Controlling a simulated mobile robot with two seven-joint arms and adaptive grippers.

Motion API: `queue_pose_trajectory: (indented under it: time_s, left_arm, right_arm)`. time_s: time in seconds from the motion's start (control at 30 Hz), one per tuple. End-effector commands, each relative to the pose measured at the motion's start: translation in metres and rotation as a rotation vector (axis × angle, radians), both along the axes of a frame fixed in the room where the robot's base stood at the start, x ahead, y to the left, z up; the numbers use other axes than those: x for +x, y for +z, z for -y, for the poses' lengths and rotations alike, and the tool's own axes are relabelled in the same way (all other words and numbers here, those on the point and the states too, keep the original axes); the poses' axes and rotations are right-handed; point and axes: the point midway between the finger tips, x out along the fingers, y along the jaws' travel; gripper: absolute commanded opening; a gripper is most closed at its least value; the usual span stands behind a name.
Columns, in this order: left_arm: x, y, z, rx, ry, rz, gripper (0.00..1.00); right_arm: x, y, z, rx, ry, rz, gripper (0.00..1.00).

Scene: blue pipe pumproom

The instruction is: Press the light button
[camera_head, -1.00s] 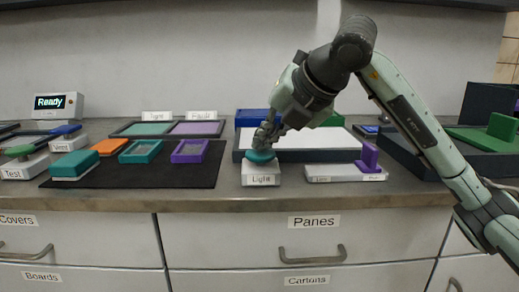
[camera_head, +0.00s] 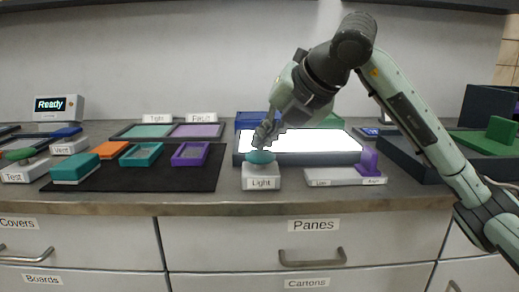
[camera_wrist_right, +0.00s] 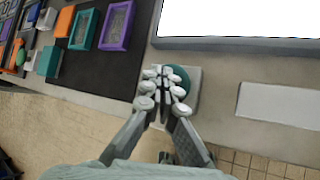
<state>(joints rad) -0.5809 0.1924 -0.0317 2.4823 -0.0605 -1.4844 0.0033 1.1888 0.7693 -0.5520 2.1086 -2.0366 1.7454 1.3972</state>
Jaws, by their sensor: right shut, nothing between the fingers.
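The light button is a teal dome (camera_head: 261,157) on a white box labelled "Light" (camera_head: 261,183), near the counter's front edge. My right gripper (camera_head: 264,137) is shut and empty, pointing down at the top of the dome. I cannot tell whether its fingertips still touch the dome. In the right wrist view the fingers (camera_wrist_right: 162,80) cover much of the teal dome (camera_wrist_right: 180,82). Behind the button, the light panel (camera_head: 305,141) glows bright white in a dark frame. My left gripper is not in view.
A white slider base with a purple handle (camera_head: 368,161) stands right of the button. A black mat (camera_head: 130,181) with several coloured frames lies to the left. A dark tray (camera_head: 410,160) is at the right. A display (camera_head: 58,106) reads "Ready".

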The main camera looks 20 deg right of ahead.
Motion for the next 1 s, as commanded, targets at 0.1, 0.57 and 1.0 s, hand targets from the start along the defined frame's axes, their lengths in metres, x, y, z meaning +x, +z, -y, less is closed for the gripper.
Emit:
queue_pose_trajectory:
  time_s: [0.1,0.57,1.0]
  left_arm:
    - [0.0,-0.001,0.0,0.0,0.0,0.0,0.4]
    - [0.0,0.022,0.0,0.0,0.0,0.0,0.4]
    - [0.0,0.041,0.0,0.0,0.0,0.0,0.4]
  right_arm:
    - [0.0,-0.001,0.0,0.0,0.0,0.0,0.0]
    - [0.0,0.031,0.0,0.0,0.0,0.001,0.0]
    - [0.0,0.06,0.0,0.001,-0.001,0.0,0.0]
